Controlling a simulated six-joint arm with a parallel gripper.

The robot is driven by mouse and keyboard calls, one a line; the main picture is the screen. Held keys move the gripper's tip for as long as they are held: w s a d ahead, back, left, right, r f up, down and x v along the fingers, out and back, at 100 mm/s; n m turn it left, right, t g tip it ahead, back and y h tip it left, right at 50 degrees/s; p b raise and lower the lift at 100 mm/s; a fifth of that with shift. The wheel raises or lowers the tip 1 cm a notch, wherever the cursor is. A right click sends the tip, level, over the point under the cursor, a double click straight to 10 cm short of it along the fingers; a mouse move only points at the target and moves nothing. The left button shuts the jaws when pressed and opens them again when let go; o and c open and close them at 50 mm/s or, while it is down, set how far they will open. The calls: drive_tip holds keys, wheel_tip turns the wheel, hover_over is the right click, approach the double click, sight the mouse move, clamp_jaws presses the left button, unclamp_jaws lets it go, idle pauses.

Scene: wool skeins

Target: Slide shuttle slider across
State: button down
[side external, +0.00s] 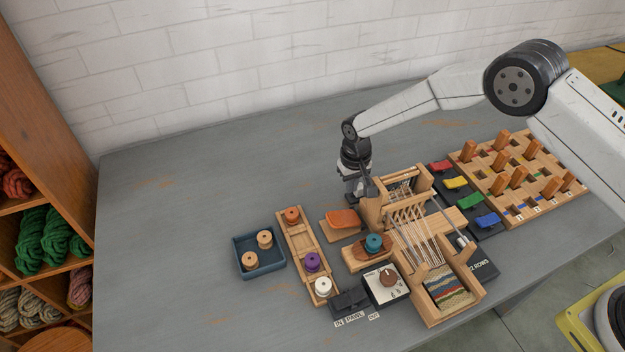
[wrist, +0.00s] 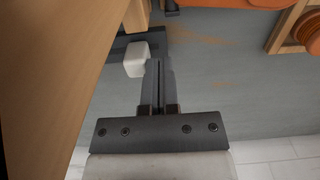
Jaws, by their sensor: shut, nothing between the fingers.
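The wooden loom (side external: 376,213) stands in the middle of the table, with white warp threads and a striped woven piece at its front. My gripper (side external: 362,192) is low at the loom's back left corner, fingers pointing down. In the wrist view my gripper (wrist: 158,65) is shut and empty. A white block-shaped knob (wrist: 136,59), apparently the shuttle slider's handle, is immediately left of the fingertips, on a dark strip by the loom's wooden side. I cannot tell whether the fingers touch it. In the side view my gripper largely hides this area.
An orange pad on a wooden block (side external: 343,219) and a wooden spool rack (side external: 300,250) stand left of the loom. A blue tray (side external: 258,269) holds two spools. Coloured pedals (side external: 455,183) and a pegboard (side external: 512,205) lie to the right. The table's back left is clear.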

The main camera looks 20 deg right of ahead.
sight(350, 197)
wheel_tip(350, 197, up, 8)
idle(1.2)
drive_tip(key=shift+a, duration=0.1)
drive_tip(key=s+d+r+t, duration=0.1)
drive_tip(key=s+d+r, duration=0.8)
drive_tip(key=s+d, duration=0.2)
drive_tip(key=s+d+r, duration=0.1)
drive_tip(key=s+d, duration=0.2)
drive_tip(key=s, duration=0.4)
drive_tip(key=s+d+r+t, duration=0.1)
drive_tip(key=s+d, duration=0.2)
drive_tip(key=s, duration=0.3)
drive_tip(key=shift+s+t, duration=0.3)
drive_tip(key=shift+s, duration=0.05)
drive_tip(key=shift+r, duration=0.1)
